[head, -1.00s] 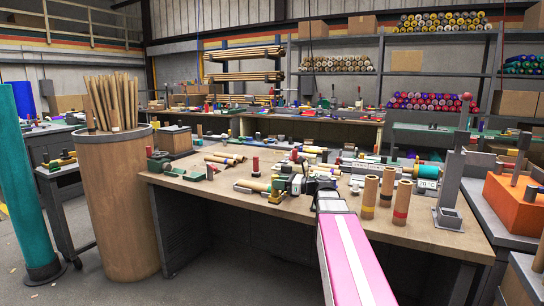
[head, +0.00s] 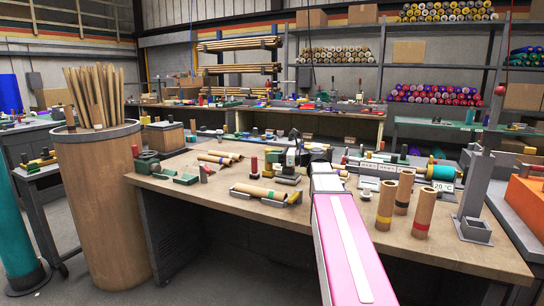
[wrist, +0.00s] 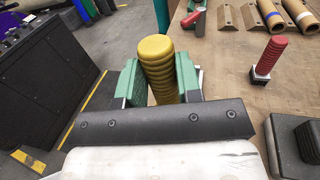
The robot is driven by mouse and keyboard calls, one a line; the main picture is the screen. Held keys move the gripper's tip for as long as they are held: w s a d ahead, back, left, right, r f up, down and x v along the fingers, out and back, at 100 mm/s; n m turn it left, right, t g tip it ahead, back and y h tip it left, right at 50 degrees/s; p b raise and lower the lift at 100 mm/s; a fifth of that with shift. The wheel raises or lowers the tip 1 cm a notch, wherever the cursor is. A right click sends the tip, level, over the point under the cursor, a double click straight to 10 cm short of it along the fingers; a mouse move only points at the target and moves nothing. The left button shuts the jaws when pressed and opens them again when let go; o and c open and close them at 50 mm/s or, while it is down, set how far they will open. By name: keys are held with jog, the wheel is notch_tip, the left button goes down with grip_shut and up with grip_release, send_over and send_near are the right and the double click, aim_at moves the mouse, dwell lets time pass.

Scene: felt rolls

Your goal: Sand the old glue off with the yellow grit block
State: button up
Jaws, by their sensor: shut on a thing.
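My gripper (wrist: 158,78) has green fingers shut on the yellow grit block (wrist: 157,50), whose ribbed yellow handle stands up between them in the wrist view. The lower part of the block is hidden behind the dark gripper body. In the head view my gripper (head: 291,158) is over the workbench (head: 440,245), at the end of my pink arm. I cannot make out the block clearly there. I cannot make out the old glue.
Upright tan tubes (head: 403,190) stand to the right of my arm. A red ribbed handle (wrist: 275,52) stands right of my gripper in the wrist view. A metal post stand (head: 474,200) is at the bench's right. A tall barrel of sticks (head: 100,205) stands left.

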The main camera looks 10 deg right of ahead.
aim_at(272, 170)
jog(key=shift+f, duration=0.15)
jog(key=shift+f, duration=2.15)
jog(key=shift+f, duration=0.7)
jog(key=shift+s+d, duration=0.1)
jog(key=shift+d, duration=0.05)
jog(key=shift+s+d+r, duration=0.1)
jog(key=shift+s+d, duration=0.4)
jog(key=shift+d, duration=0.2)
jog(key=shift+s+d, duration=0.5)
jog(key=shift+d, duration=0.15)
jog(key=shift+w+a, duration=0.55)
jog(key=shift+a, duration=0.2)
jog(key=shift+w+a, duration=0.55)
jog(key=shift+a, duration=0.2)
